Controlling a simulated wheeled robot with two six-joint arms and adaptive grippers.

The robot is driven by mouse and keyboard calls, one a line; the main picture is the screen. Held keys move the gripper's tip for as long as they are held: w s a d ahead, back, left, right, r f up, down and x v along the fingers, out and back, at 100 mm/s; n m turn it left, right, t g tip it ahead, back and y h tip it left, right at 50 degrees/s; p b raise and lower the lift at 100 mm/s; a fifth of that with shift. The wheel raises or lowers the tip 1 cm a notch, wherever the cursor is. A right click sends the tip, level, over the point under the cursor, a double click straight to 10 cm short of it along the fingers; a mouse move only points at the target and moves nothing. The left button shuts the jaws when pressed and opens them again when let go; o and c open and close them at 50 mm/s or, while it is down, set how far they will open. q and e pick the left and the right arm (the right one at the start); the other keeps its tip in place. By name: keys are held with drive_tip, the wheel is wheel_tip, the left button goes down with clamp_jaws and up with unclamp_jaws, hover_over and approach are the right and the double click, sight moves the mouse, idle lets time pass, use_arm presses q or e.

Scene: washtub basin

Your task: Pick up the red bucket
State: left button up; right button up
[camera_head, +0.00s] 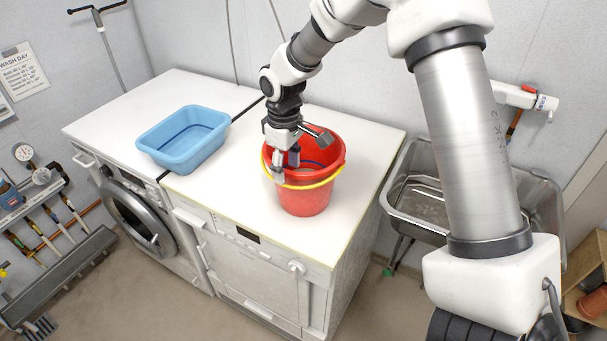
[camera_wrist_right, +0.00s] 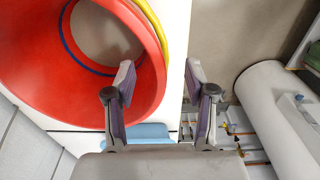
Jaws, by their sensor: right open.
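The red bucket (camera_head: 306,203) stands upright on the white top of the right-hand machine. Its yellow handle (camera_head: 312,186) hangs along the front of the rim. My right gripper (camera_head: 285,168) is open at the bucket's left front rim, pointing down. In the right wrist view, the bucket (camera_wrist_right: 30,78) fills the upper left, and its rim with the yellow handle (camera_wrist_right: 180,30) runs toward the gap between the open fingers (camera_wrist_right: 157,70). One finger is on the bucket's inner side, the other outside. I cannot tell whether either touches it. My left gripper is not in view.
A light blue basin (camera_head: 184,138) sits left of the bucket on the machine tops. A metal sink (camera_head: 420,205) is to the right, partly hidden by my right arm. A tool rack (camera_head: 50,265) is at lower left. The top in front of the basin is clear.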

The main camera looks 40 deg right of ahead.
drive_tip(key=f, duration=0.1)
drive_tip(key=w+f, duration=0.1)
drive_tip(key=f, duration=0.2)
drive_tip(key=shift+w+f, duration=0.15)
drive_tip(key=shift+w, duration=0.2)
drive_tip(key=shift+s, duration=0.2)
drive_tip(key=shift+c, duration=0.7)
drive_tip(key=shift+s+r, duration=0.3)
drive_tip(key=shift+s, duration=0.05)
clamp_jaws()
drive_tip(key=shift+w, duration=0.2)
